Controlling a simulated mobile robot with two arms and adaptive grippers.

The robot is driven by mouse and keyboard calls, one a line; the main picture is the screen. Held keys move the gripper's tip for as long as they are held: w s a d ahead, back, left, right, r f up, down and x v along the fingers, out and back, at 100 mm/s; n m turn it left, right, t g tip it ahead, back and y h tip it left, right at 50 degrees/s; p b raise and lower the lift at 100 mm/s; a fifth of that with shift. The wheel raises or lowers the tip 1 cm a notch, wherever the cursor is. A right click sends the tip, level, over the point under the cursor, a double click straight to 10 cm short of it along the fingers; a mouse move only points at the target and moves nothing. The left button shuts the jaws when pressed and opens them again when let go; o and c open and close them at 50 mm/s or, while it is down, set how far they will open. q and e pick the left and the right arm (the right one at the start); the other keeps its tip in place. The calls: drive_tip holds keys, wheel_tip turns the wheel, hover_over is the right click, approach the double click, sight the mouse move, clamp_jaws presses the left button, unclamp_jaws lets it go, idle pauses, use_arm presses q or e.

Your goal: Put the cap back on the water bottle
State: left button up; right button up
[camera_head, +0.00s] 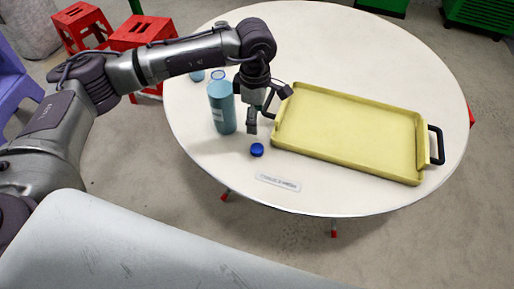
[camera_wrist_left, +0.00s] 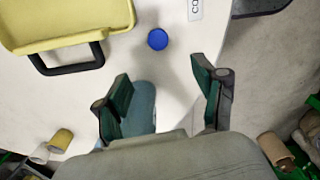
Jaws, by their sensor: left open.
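A small blue cap (camera_head: 257,149) lies on the white round table, near its front edge. It also shows in the left wrist view (camera_wrist_left: 158,39), ahead of the fingertips. A teal water bottle (camera_head: 222,107) stands upright to the left, with a blue ring at its open-looking top and no cap on it. In the left wrist view the bottle (camera_wrist_left: 142,103) is partly hidden by one finger. My left gripper (camera_head: 262,112) is open and empty, above the table between bottle and tray, behind the cap; it shows in the wrist view too (camera_wrist_left: 160,76). My right gripper is out of view.
A yellow tray (camera_head: 350,122) with black handles sits right of the cap, its left handle close to my gripper. A white label strip (camera_head: 278,183) lies at the front edge. A small blue object (camera_head: 197,75) stands behind the bottle. Red stools (camera_head: 140,32) are beyond the table.

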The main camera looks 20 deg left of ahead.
use_arm(q)
drive_tip(key=p, duration=0.1)
hover_over(257, 148)
drive_tip(key=f, duration=0.8)
drive_tip(key=shift+s+a+f, duration=0.1)
drive_tip(key=shift+s+f, duration=0.1)
drive_tip(key=shift+f, duration=0.1)
drive_tip(key=shift+f, duration=0.1)
drive_tip(key=f, duration=0.2)
drive_tip(key=f+p, duration=0.1)
drive_tip(key=f, duration=0.1)
drive_tip(key=shift+w+f, duration=0.2)
drive_tip(key=shift+f, duration=0.35)
drive_tip(key=c, duration=0.8)
